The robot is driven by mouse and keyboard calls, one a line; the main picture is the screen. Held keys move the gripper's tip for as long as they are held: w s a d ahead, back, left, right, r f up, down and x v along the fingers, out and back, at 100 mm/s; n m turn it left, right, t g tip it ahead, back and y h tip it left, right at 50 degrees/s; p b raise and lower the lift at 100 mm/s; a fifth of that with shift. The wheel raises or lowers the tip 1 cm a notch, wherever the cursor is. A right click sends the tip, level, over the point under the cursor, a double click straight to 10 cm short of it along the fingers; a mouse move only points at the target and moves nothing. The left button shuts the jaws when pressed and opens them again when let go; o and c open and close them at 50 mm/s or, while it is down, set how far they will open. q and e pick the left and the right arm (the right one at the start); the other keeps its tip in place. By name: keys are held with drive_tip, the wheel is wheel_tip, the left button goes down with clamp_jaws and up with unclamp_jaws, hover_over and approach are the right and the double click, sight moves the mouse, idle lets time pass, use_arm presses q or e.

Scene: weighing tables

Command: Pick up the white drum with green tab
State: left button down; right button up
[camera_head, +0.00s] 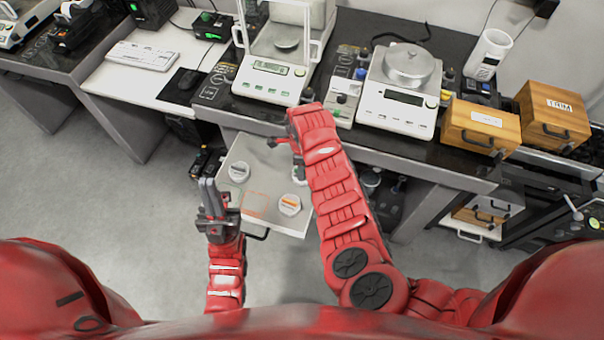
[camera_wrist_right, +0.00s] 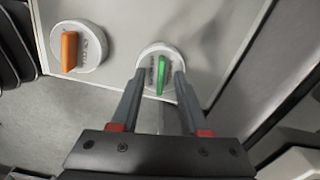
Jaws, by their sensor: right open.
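The white drum with the green tab (camera_wrist_right: 152,56) stands on a light grey platform (camera_wrist_right: 213,25) near its edge in the right wrist view. My right gripper (camera_wrist_right: 159,78) is open, with its fingertips on either side of the green tab in this view. I cannot tell whether they touch the drum. In the head view my right arm hides most or all of this drum. My left gripper (camera_head: 210,193) is held left of the platform, apart from the drums; its fingers look close together, but whether they are shut is unclear.
A white drum with an orange tab (camera_wrist_right: 92,46) stands left of the green-tabbed one. A drum with a grey tab (camera_head: 239,172) is at the platform's left. Behind is a dark bench with balances (camera_head: 272,80), a scale (camera_head: 400,105) and wooden boxes (camera_head: 481,127).

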drive_tip(key=shift+c, duration=0.2)
clamp_jaws()
drive_tip(key=shift+r, duration=0.1)
